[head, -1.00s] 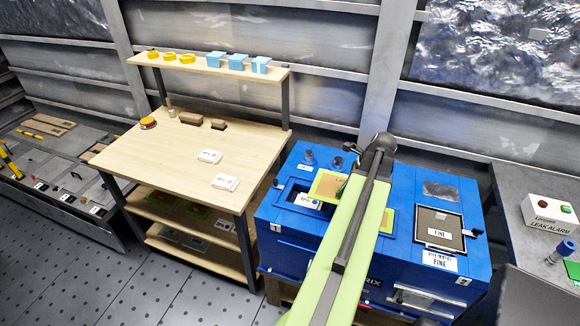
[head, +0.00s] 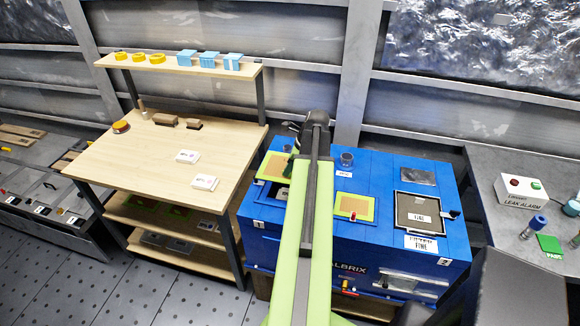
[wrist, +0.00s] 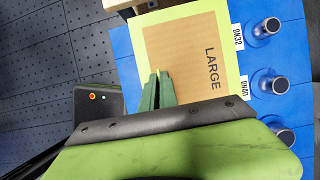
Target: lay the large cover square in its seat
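The large cover (wrist: 185,50) is a tan panel with a yellow-green border, marked LARGE in the wrist view. In the head view the large cover (head: 277,164) shows left of my arm, over the back left of the blue machine (head: 375,240). My gripper (wrist: 158,78) has its dark green fingers close together at the cover's near edge, with a thin yellow-green piece between them. It appears shut on the cover. The seat looks to be the dark opening (head: 263,190) at the machine's left, partly hidden by the cover and my arm. The cover appears apart from its seat.
A smaller green-bordered cover (head: 355,206) lies right of my arm. A framed dark panel marked FINE (head: 421,213) is farther right. Several capped stubs, one beside the DN32 label (wrist: 268,27), stand along the machine's back. A wooden bench (head: 150,170) stands left.

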